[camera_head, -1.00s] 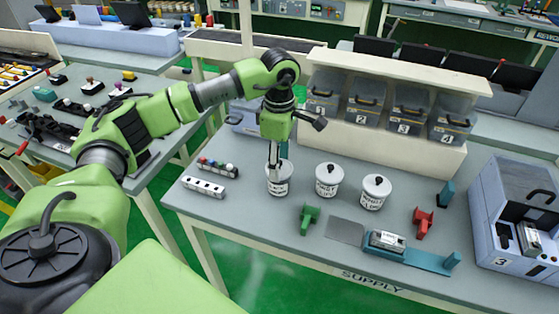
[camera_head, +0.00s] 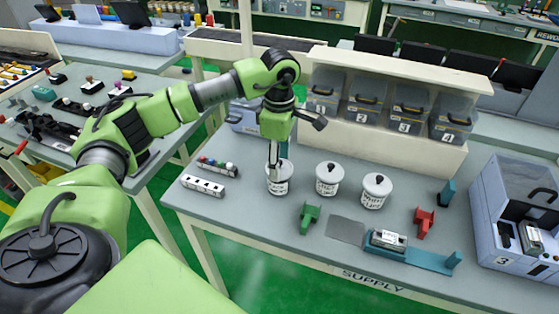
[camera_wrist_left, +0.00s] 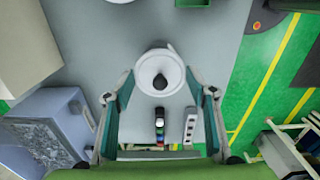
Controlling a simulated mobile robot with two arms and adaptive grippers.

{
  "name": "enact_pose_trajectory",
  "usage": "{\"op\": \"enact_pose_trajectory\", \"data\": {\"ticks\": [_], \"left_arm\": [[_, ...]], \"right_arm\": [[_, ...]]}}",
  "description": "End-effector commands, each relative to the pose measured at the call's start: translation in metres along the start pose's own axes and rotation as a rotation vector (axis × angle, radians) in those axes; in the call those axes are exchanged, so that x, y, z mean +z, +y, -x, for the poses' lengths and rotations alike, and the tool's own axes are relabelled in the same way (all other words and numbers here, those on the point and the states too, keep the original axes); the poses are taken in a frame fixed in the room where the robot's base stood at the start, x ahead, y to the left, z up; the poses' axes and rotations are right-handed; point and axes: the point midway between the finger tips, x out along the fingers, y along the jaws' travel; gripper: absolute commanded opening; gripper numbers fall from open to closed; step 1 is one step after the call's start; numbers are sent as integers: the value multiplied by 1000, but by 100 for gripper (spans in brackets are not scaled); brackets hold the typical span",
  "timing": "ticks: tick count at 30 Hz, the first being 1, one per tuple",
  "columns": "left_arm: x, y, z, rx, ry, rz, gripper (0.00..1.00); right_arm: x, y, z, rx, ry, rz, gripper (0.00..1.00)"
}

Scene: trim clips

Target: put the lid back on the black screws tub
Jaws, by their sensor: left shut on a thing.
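Three white tubs stand in a row on the supply table. The left tub (camera_head: 279,187) is below my left gripper (camera_head: 274,172), and its label is too small to read surely. The middle tub (camera_head: 327,187) and right tub (camera_head: 373,197) have white lids with black knobs. My left gripper points straight down and is shut on the left tub's white lid. In the left wrist view this round lid (camera_wrist_left: 145,74) with its black knob lies between the fingers (camera_wrist_left: 159,97). Any gap between lid and tub is hidden. My right gripper is not in view.
A strip with coloured knobs (camera_head: 219,167) and a white block strip (camera_head: 203,186) lie left of the tubs. A green fixture (camera_head: 309,216), a red one (camera_head: 424,222) and a teal tray (camera_head: 425,259) are in front. Numbered clear bins (camera_head: 362,102) stand behind.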

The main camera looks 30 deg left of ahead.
Motion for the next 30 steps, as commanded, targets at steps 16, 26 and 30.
{"op": "enact_pose_trajectory", "data": {"ticks": [16, 26, 30], "left_arm": [[0, 0, 0, 0, 0, 0, 71], [0, 0, 0, 0, 0, 0, 87], [0, 0, 0, 0, 0, 0, 87]], "right_arm": [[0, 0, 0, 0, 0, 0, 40], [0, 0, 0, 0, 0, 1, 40], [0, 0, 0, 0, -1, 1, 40]]}}
